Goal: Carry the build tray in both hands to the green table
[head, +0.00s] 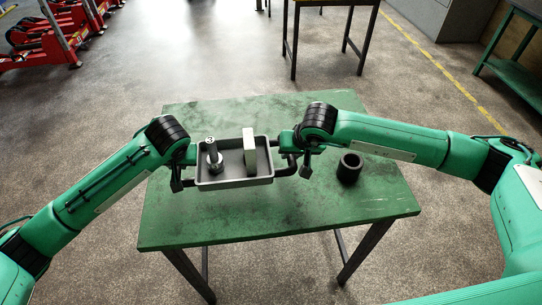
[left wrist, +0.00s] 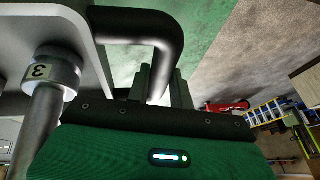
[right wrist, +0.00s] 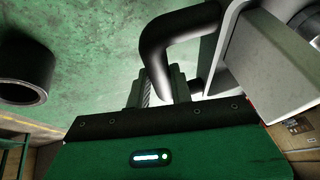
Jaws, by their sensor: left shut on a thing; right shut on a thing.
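The grey build tray (head: 235,184) is held between my two grippers over the green table (head: 190,225). It looks level; I cannot tell whether its underside touches the table. In it stand a metal post with a round head (head: 213,158), marked "3" in the left wrist view (left wrist: 55,72), and a pale upright block (head: 249,150). My left gripper (head: 182,182) is shut on the tray's left black handle (left wrist: 150,25). My right gripper (head: 288,165) is shut on the right black handle (right wrist: 180,35). The fingertips are partly hidden behind the handles.
A black ring (head: 349,168) sits on the green table right of the tray, near my right forearm. The table's front part is bare. Another table (head: 330,5) stands behind, red jacks (head: 55,35) at back left, and a green bench (head: 510,75) at back right.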

